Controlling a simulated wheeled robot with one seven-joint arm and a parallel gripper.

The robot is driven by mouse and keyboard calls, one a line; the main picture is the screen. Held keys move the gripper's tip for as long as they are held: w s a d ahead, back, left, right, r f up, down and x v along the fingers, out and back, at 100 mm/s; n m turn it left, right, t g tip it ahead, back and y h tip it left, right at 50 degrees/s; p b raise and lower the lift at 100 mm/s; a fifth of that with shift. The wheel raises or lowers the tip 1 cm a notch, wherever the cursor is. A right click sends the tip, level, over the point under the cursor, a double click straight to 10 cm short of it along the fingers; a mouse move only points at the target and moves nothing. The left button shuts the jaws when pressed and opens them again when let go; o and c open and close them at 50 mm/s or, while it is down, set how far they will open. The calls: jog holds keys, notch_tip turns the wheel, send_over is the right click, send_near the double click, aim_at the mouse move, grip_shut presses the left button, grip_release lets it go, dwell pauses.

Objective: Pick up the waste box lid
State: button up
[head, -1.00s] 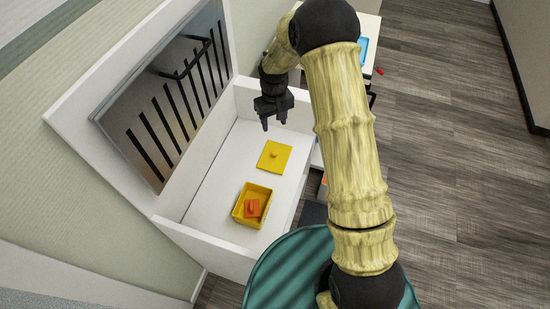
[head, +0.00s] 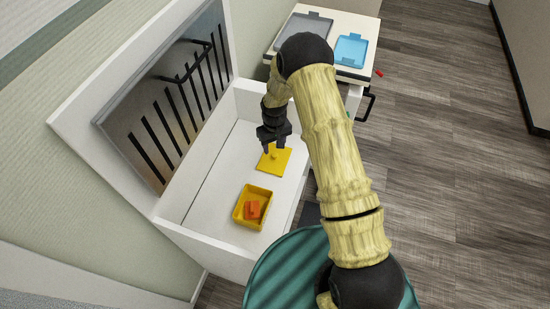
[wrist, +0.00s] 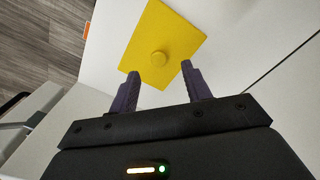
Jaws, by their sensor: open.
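My gripper (head: 274,147) is open and empty, above the lid's far edge in the head view. The yellow waste box (head: 240,209) stands open nearer in the head view, with an orange object (head: 253,210) inside.
White walls (head: 262,101) rim the counter, and a dark slotted panel (head: 170,95) leans at the left. A cabinet behind holds a grey tray (head: 304,30) and a blue tray (head: 351,49). White surface is free between lid and box.

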aim_at(275, 155)
jog(key=shift+f, duration=0.15)
jog(key=shift+w+f+p, duration=0.15)
jog(key=shift+f+p, duration=0.1)
jog(key=shift+f, duration=1.05)
jog(key=shift+w+f+p, duration=0.1)
jog(key=shift+f+p, duration=0.15)
jog(key=shift+f, duration=1.05)
jog(key=shift+c, duration=0.2)
grip_shut()
